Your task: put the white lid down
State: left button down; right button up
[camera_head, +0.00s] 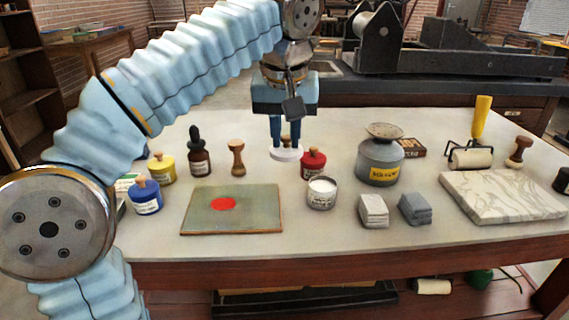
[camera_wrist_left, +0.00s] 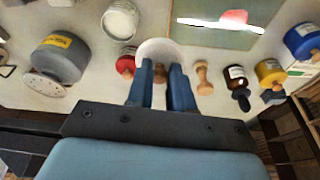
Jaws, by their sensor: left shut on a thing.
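The white lid (camera_head: 286,155) is a round disc with a wooden knob. My left gripper (camera_head: 285,142) points down over the far middle of the table and is shut on the lid's knob. In the left wrist view the lid (camera_wrist_left: 160,48) lies flat across the tips of the blue fingers (camera_wrist_left: 161,85), with the knob between them. Whether the lid touches the tabletop or hangs just above it I cannot tell. An open jar of white ink (camera_head: 321,193) stands nearer the front edge. My right gripper is not in view.
A red jar (camera_head: 313,165) stands close right of the lid, a wooden stamp (camera_head: 236,158) and brown dropper bottle (camera_head: 199,158) to its left. A grey can (camera_head: 380,160) is further right. A slab with red ink (camera_head: 250,215) lies in front. Bare tabletop (camera_head: 345,135) shows behind.

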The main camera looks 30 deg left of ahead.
pick_arm(q)
jog(key=w+a+f, duration=0.3)
jog(key=w+a, duration=0.2)
jog(key=w, duration=0.1)
send_near(275, 170)
jog(key=shift+w+f, duration=0.5)
jog(key=shift+f, duration=0.2)
jog(key=shift+w+a+f, duration=0.15)
jog(key=shift+a+f, duration=0.05)
jog(key=shift+f, duration=0.05)
jog(key=x, duration=0.2)
jog(key=shift+a+f, duration=0.1)
jog(key=shift+f, duration=0.8)
jog(key=shift+f+b, duration=0.1)
jog(key=shift+b, duration=0.25)
jog(key=c, duration=1.4)
grip_release()
jog(key=shift+f, duration=0.1)
jog(key=shift+c, duration=0.2)
jog(key=o, duration=0.4)
jog(key=shift+o, duration=0.2)
